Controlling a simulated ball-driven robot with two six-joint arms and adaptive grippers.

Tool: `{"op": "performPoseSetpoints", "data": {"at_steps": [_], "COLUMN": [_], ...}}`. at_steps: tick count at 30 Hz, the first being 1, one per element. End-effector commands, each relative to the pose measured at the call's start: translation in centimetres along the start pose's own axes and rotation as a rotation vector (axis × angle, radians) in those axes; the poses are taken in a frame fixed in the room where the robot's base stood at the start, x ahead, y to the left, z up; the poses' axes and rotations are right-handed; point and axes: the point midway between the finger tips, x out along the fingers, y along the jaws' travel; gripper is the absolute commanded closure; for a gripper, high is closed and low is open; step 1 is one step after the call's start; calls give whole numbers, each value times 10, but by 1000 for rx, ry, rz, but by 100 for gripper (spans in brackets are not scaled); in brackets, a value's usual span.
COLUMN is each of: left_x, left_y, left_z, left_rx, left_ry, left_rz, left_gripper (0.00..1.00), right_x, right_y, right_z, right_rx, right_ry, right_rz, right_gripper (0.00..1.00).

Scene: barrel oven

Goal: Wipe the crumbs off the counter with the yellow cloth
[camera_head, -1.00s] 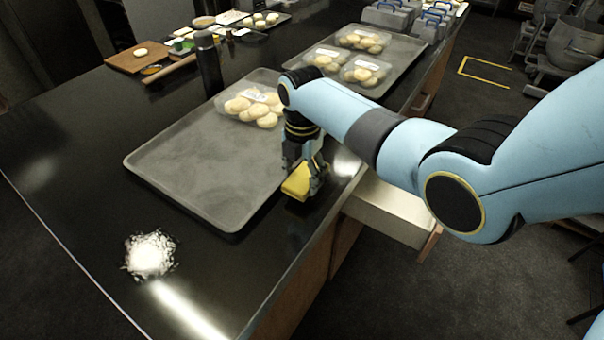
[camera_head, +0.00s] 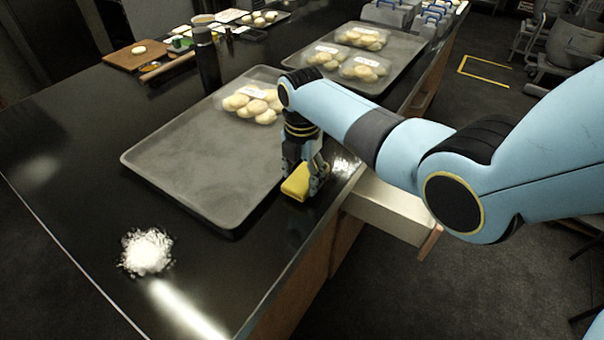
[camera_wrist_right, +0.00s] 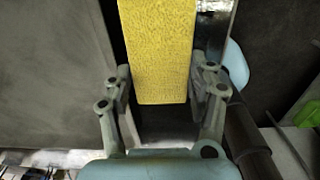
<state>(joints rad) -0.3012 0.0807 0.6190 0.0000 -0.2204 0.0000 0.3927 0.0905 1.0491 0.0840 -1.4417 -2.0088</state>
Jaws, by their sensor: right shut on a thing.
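My right gripper (camera_head: 304,182) is shut on the yellow cloth (camera_head: 296,186), a folded block just right of the near tray's right edge, close to the counter's front edge. In the right wrist view the cloth (camera_wrist_right: 157,50) sits between the two fingers of the gripper (camera_wrist_right: 162,100). I cannot tell whether the cloth touches the counter. A pile of white crumbs (camera_head: 147,251) lies on the dark counter (camera_head: 60,200) at the lower left, apart from the cloth. My left gripper is not in view.
A grey tray (camera_head: 200,170) with a bag of rolls (camera_head: 252,103) lies between cloth and crumbs. A second tray (camera_head: 402,55) with bagged rolls is behind. A dark bottle (camera_head: 207,62) and a wooden board (camera_head: 137,56) stand farther back. An open drawer (camera_head: 395,212) juts out below.

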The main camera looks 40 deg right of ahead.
Motion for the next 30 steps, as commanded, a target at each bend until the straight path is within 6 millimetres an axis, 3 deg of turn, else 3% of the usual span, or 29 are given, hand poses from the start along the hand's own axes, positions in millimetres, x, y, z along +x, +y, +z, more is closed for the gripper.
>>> {"op": "performPoseSetpoints", "data": {"at_steps": [21, 30], "left_x": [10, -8], "left_y": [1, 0], "left_z": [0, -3], "left_rx": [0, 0], "left_ry": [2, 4], "left_rz": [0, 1], "left_gripper": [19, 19], "right_x": [14, 10], "right_y": [0, -14], "right_z": [0, 0], "right_rx": [0, 0], "right_ry": [0, 0], "right_rz": [1, -2], "right_gripper": [70, 70]}}
